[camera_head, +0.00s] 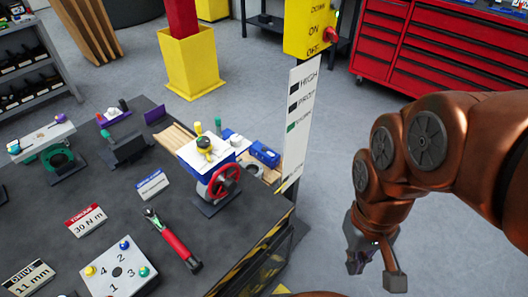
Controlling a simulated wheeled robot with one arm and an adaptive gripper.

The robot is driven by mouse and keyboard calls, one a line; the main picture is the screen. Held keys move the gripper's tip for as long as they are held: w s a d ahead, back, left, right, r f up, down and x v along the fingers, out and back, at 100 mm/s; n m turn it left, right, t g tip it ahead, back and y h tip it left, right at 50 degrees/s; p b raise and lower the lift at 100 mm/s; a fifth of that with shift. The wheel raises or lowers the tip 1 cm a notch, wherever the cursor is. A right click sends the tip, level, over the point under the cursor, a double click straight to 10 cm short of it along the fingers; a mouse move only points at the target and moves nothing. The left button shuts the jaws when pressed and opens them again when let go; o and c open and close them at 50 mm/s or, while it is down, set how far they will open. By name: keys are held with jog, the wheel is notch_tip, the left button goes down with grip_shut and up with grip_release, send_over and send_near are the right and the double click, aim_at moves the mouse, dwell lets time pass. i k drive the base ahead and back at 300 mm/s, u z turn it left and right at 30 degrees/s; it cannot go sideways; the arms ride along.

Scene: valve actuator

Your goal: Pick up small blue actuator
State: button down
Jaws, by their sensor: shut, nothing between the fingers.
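A small blue block-shaped part (265,154), which looks like the small blue actuator, lies at the right end of a wooden tray near the table's right edge. A second, smaller blue-and-white part (235,141) sits just left of it. A valve unit with a red handwheel (224,181) and a white top plate stands in front of them. My gripper (376,271) hangs to the right, beyond the table edge and well apart from the blue part. It is shut and empty.
The dark table (130,225) carries a red-handled tool (177,246), a white numbered plate (120,268) and label cards. A tall white sign post (298,125) rises at its right edge, between the blue part and my arm. A red tool cabinet (440,50) stands behind. Grey floor is clear around my gripper.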

aim_at(270, 158)
jog(key=z, duration=1.25)
jog(key=i, duration=2.95)
jog(key=u, duration=4.1)
